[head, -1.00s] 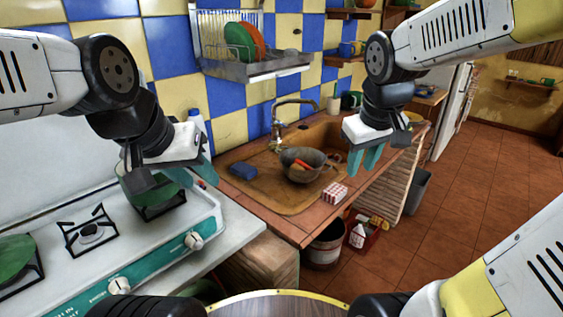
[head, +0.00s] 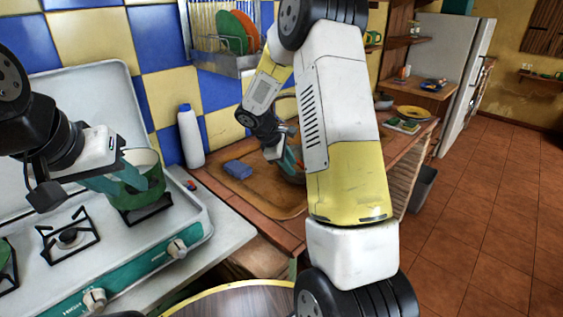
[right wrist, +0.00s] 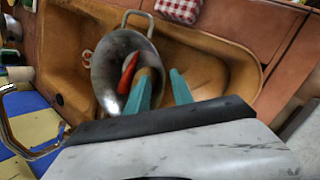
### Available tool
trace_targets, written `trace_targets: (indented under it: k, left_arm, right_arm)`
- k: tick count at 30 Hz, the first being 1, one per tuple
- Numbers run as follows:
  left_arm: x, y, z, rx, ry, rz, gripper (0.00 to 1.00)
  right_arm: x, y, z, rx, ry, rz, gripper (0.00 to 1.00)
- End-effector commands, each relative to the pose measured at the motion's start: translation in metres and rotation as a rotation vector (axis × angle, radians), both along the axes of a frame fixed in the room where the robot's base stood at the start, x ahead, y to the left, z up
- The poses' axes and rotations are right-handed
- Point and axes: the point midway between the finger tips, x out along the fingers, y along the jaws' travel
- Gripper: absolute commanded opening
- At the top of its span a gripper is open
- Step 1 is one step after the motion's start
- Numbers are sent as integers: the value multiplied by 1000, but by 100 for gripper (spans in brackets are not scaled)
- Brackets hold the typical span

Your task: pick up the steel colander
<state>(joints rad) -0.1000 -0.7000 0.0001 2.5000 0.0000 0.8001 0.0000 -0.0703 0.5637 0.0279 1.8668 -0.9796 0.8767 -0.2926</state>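The steel colander (right wrist: 106,62) sits in the brown sink basin, with a looped handle and a red-orange item inside. In the head view it is mostly hidden behind my right arm and gripper. My right gripper (right wrist: 162,74) is open at its rim in the right wrist view, one teal finger over the bowl's inside and the other outside. I cannot tell if they touch it. It also shows in the head view (head: 290,162). My left gripper (head: 122,184) appears open and empty, in front of the green pot on the stove.
The green pot (head: 146,192) stands on the stove at left. A white bottle (head: 190,138) and blue sponge (head: 238,169) are by the sink. Floor at right is clear.

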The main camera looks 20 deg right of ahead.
Motion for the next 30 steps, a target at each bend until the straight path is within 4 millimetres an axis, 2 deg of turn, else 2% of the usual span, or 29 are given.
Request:
trace_targets:
  k: [5, 12, 20, 24, 30]
  left_arm:
    - [0, 0, 0, 0, 0, 0, 36]
    - [0, 0, 0, 0, 0, 0, 36]
    - [0, 0, 0, 0, 0, 0, 36]
    - [0, 0, 0, 0, 0, 0, 36]
    - [0, 0, 0, 0, 0, 0, 36]
  right_arm:
    - [1, -9, -14, 1, 2, -3, 28]
    - [5, -26, -44, 1, 2, -3, 28]
    - [6, -28, -48, 2, -1, -3, 28]
    - [6, -28, -48, 2, -1, -3, 1]
    - [6, -28, -48, 2, -1, -3, 0]
